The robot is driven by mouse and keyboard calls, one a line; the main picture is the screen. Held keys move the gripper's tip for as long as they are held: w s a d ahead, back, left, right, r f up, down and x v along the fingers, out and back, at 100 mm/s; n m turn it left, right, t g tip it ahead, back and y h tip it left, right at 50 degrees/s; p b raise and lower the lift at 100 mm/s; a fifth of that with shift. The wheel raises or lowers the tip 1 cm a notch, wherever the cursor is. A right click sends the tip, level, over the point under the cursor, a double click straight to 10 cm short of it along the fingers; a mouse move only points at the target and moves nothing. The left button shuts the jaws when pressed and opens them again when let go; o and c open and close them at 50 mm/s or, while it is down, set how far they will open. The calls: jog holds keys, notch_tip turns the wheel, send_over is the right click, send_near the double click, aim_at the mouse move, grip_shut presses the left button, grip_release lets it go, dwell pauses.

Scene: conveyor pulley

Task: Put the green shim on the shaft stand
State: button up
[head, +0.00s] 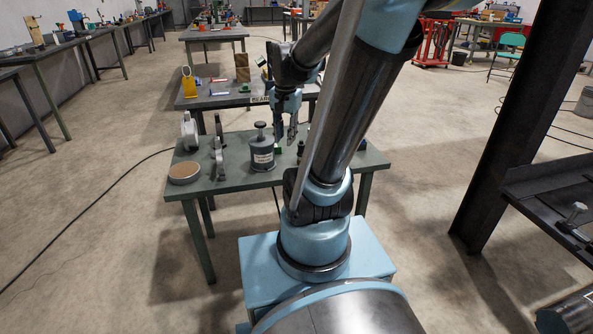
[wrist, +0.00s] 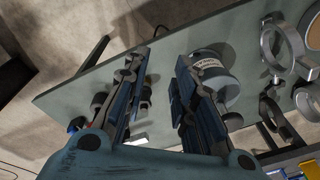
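My gripper (head: 285,138) hangs over the near green-topped table, just right of a grey labelled canister. A small green piece (head: 278,150), which looks like the green shim, shows low beside my gripper by the canister. I cannot tell its exact height or shape, and I cannot make it out in the wrist view. I cannot clearly identify the shaft stand; dark parts (head: 301,148) right of my gripper are partly hidden by my arm.
The canister (head: 262,155) has a black knob. Left of it stand dark upright brackets (head: 219,158), a pale upright ring part (head: 190,132) and a tan-topped round disc (head: 184,172). A second table (head: 215,101) behind holds small parts.

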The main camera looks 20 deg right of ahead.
jog(key=s+f+n, duration=0.6)
jog(key=s+n, duration=0.1)
jog(key=s, duration=0.5)
jog(key=shift+s+d+n+t, duration=0.3)
jog(key=shift+d+t, duration=0.1)
jog(key=shift+w+f, duration=0.25)
jog(key=shift+w, duration=0.15)
jog(key=shift+d, duration=0.1)
